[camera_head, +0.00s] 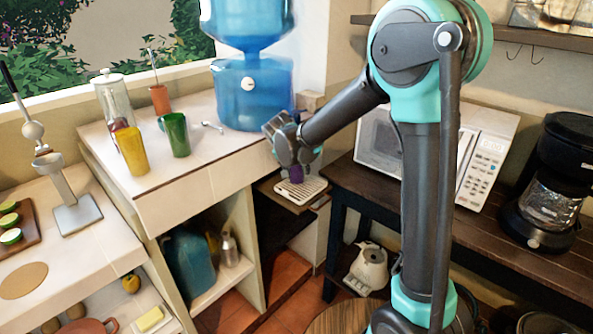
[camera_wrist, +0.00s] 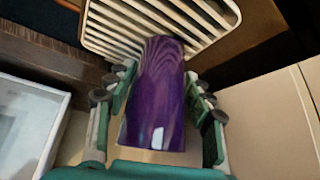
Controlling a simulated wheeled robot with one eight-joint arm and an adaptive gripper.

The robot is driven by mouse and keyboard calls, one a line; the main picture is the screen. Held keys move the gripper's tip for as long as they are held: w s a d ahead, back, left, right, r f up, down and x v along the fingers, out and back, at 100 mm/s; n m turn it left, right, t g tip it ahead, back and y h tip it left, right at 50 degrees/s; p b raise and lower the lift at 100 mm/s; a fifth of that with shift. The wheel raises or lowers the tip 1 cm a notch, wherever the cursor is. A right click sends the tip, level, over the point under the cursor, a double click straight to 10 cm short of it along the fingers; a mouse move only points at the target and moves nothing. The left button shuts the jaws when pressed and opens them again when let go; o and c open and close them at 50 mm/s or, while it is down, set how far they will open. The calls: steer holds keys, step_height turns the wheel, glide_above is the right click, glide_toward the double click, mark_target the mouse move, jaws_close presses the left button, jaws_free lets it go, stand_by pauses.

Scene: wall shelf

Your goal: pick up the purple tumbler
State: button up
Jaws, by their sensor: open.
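The purple tumbler (camera_wrist: 156,95) stands between the two fingers of my gripper (camera_wrist: 158,105) in the wrist view. Its far end is over a cream slatted rack (camera_wrist: 110,25). The fingers are open, one on each side of it, and I cannot tell whether either touches it. In the head view my gripper (camera_head: 296,165) is below and in front of the blue water dispenser, above the slatted rack (camera_head: 301,190). Only a small purple patch of the tumbler (camera_head: 296,173) shows there; the gripper hides the rest.
A blue water dispenser (camera_head: 262,95) stands on the counter behind my gripper. Green (camera_head: 176,135) and yellow (camera_head: 132,151) tumblers stand to the left. A white microwave (camera_head: 480,150) is on the dark table at right. A pale counter side (camera_wrist: 265,125) is close by in the wrist view.

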steer(key=shift+w+f, duration=0.15)
steer(key=shift+f, duration=0.1)
steer(key=shift+c, duration=0.3)
jaws_close()
steer(key=shift+d+r, duration=0.1)
steer(key=shift+r, duration=0.1)
